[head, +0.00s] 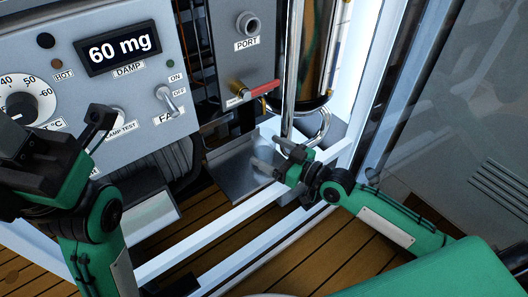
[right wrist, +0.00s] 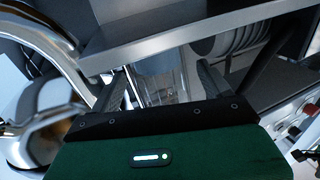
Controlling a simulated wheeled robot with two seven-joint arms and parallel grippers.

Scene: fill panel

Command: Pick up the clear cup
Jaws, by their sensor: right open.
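The clear cup (right wrist: 165,84) is faint and see-through in the right wrist view, between the two fingers of my right gripper (right wrist: 162,92). In the head view the cup (head: 258,152) barely shows as a pale shape at the metal tray, partly hidden by the gripper. My right gripper (head: 271,156) is open there, with its fingers reaching in around the cup's place. I cannot tell whether a finger touches it. My left gripper (head: 62,132) is at the left in front of the panel, and its jaw state is unclear.
A metal tray (head: 226,182) sits below the panel's port and red-handled valve (head: 262,90). A curved chrome pipe (head: 318,128) and shiny cylinder (head: 313,50) stand close to the right gripper. White frame rails (head: 225,222) cross in front. A grey panel (head: 125,60) fills the left.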

